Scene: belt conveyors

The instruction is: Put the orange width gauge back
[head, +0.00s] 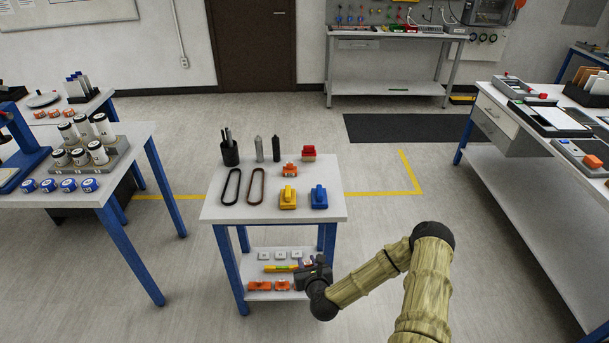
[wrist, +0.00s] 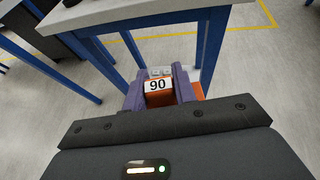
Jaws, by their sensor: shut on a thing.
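My gripper (head: 305,265) reaches in from the right at the lower shelf of the small blue-legged table. In the wrist view its purple fingers (wrist: 159,88) are shut on the orange width gauge (wrist: 158,98), which has a white face marked 90. The held gauge is mostly hidden by my gripper in the head view. Two other orange gauges, a left one (head: 259,286) and a right one (head: 282,286), lie along the front of the lower shelf (head: 254,276). Another orange part (wrist: 198,91) shows just right of the fingers in the wrist view.
White blocks (head: 280,255) and a yellow-green bar (head: 280,268) lie farther back on the shelf. The tabletop (head: 225,212) above holds belts, bottles and colored tools. A blue table leg (head: 229,268) bounds the shelf at left. Open floor lies to the right.

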